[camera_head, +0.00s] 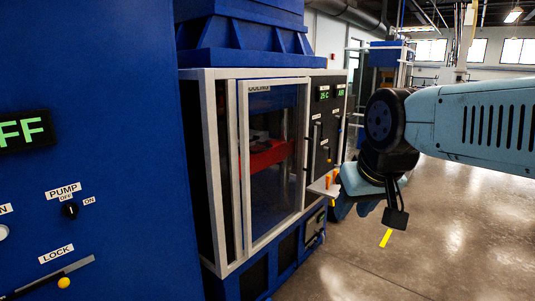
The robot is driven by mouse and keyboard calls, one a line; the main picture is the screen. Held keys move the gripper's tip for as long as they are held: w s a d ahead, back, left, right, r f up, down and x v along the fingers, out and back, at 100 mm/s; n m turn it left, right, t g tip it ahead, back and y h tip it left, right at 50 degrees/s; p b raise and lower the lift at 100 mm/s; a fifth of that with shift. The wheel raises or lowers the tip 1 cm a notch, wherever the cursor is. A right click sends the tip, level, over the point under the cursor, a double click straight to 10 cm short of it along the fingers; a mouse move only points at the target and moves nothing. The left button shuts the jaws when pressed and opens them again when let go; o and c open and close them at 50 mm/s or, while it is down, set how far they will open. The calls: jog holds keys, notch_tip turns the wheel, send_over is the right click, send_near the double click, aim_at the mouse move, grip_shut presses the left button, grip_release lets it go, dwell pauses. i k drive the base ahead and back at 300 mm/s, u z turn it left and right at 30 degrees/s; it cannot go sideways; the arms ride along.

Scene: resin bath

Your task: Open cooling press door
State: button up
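The cooling press (215,75) is a blue machine with a white front frame, left of the middle. Its door (274,160) is a tall clear panel in a white frame; it looks shut, but I cannot tell whether it is slightly ajar. A dark upright handle (307,155) runs along the door's right edge. A red part shows inside through the panel. My gripper (327,187) is at the end of the blue arm, just right of the door's lower right edge, in front of the control panel. Its fingers are small and partly hidden, and no contact with the handle shows.
A control panel (325,125) with a green readout is right of the door. A large blue cabinet (120,130) with pump and lock controls fills the near left. Open concrete floor (450,235) with a yellow mark lies to the right.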

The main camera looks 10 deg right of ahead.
aim_at(250, 250)
jog(key=u, duration=0.1)
jog(key=i, duration=1.3)
jog(key=z, duration=0.6)
